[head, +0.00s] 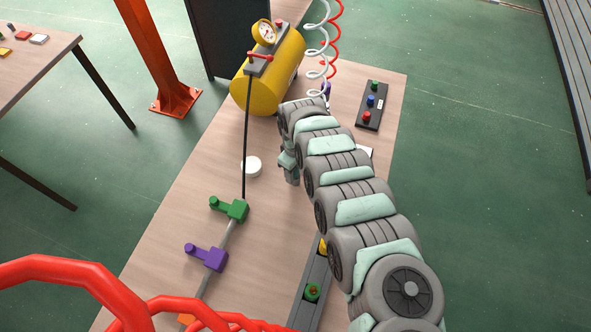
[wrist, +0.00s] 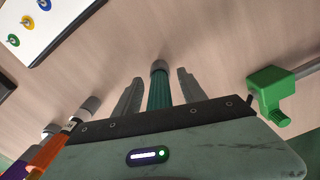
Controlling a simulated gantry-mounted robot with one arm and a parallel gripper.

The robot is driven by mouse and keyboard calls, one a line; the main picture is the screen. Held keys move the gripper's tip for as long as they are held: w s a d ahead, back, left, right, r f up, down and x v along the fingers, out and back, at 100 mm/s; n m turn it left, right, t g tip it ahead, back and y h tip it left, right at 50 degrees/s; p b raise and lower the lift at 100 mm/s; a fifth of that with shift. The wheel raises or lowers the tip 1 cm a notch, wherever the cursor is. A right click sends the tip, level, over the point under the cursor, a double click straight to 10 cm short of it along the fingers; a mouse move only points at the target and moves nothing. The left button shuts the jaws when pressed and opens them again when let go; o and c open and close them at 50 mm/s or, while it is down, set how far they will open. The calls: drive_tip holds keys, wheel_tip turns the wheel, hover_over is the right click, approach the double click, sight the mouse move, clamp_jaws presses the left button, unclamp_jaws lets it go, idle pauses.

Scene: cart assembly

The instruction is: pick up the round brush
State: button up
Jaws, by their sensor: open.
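My gripper (head: 290,172) hangs over the wooden table, pointing down, to the right of a small white round object (head: 252,167). In the wrist view my gripper (wrist: 159,84) has its two grey fingers apart. A ribbed green cylinder with a grey round end (wrist: 159,88) shows between them, with gaps on both sides. It may be the round brush, but I cannot tell for sure. Its lower part is hidden behind the gripper body. I cannot make it out in the head view, where my arm covers part of the table.
A green clamp (head: 229,209) and a purple clamp (head: 206,257) sit on a grey rod at the left. A yellow tank (head: 270,75) stands at the back, near a button panel (head: 372,106). Red tubing (head: 70,270) crosses the front. Orange and purple items (wrist: 50,145) lie left in the wrist view.

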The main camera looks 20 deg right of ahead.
drive_tip(key=shift+f, duration=0.1)
clamp_jaws()
idle(0.5)
